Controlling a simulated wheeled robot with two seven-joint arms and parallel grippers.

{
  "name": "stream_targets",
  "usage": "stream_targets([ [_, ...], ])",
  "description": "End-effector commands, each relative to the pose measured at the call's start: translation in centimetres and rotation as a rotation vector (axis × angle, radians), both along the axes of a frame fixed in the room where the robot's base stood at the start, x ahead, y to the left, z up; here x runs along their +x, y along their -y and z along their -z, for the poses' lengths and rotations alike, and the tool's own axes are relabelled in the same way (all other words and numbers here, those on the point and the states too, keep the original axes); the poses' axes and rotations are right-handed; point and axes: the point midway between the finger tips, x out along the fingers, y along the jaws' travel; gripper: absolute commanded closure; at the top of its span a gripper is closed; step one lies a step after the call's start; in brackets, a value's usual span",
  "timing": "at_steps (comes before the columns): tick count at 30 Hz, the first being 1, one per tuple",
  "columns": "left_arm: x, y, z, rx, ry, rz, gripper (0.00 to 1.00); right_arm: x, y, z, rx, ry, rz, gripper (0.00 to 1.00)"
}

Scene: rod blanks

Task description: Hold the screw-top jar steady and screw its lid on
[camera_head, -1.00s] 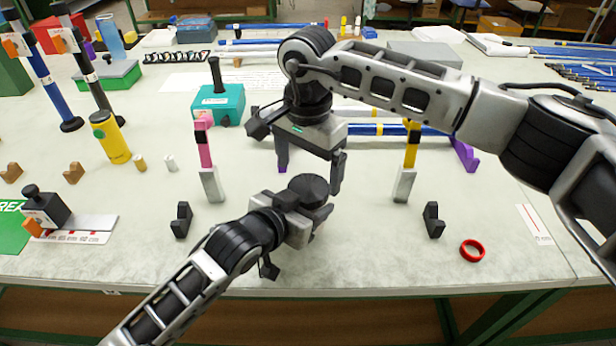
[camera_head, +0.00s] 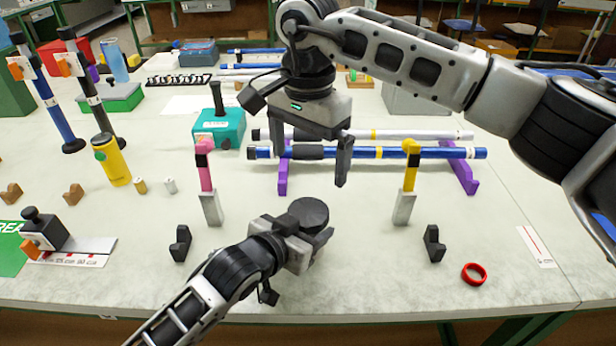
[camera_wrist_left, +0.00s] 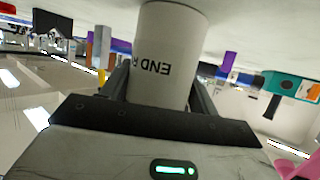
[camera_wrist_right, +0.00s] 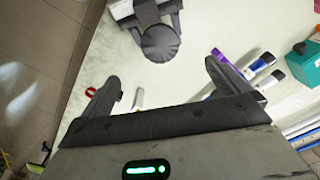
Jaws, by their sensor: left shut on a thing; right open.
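My left gripper (camera_head: 308,238) is shut on the screw-top jar, low over the front middle of the bench. The jar (camera_wrist_left: 170,50) is a pale cylinder with dark lettering, between the fingers in the left wrist view. A dark round lid (camera_head: 309,212) sits on top of it in the head view; how far it is screwed down I cannot tell. The lid (camera_wrist_right: 160,42) also shows in the right wrist view, beyond the fingers. My right gripper (camera_head: 311,165) is open and empty, fingers pointing down, above and apart from the lid.
A pink-topped post (camera_head: 205,175) and a yellow-topped post (camera_head: 408,180) stand either side. Small black cradles (camera_head: 181,243) and a red ring (camera_head: 474,273) lie near the front edge. A teal box (camera_head: 222,130) stands behind left.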

Motion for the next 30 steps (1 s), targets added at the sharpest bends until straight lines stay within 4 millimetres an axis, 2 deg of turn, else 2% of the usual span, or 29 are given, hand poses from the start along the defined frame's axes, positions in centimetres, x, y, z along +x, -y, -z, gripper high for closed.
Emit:
stream_targets([
  [3,0.0,0.0,0.0,0.000,0.000,0.000,1.00,0.0,0.0,-2.4,0.000,0.003,0.000,0.00],
  [9,0.0,0.0,0.0,0.000,0.000,0.000,1.00,0.0,0.0,-4.8,-0.001,0.001,-0.001,0.00],
  [20,0.0,0.0,0.0,0.000,0.000,0.000,1.00,0.0,0.0,-5.2,-0.001,-0.001,-0.001,0.00],
  [21,0.0,0.0,0.0,0.000,0.000,0.000,0.31,0.0,0.0,-5.2,-0.001,-0.001,-0.001,0.00],
  [23,0.0,0.0,0.0,0.000,0.000,0.000,0.15,0.0,0.0,-5.2,-0.001,-0.001,-0.001,0.00],
  [30,0.0,0.0,0.0,0.000,0.000,0.000,0.14,0.0,0.0,-5.2,-0.001,-0.001,-0.001,0.00],
])
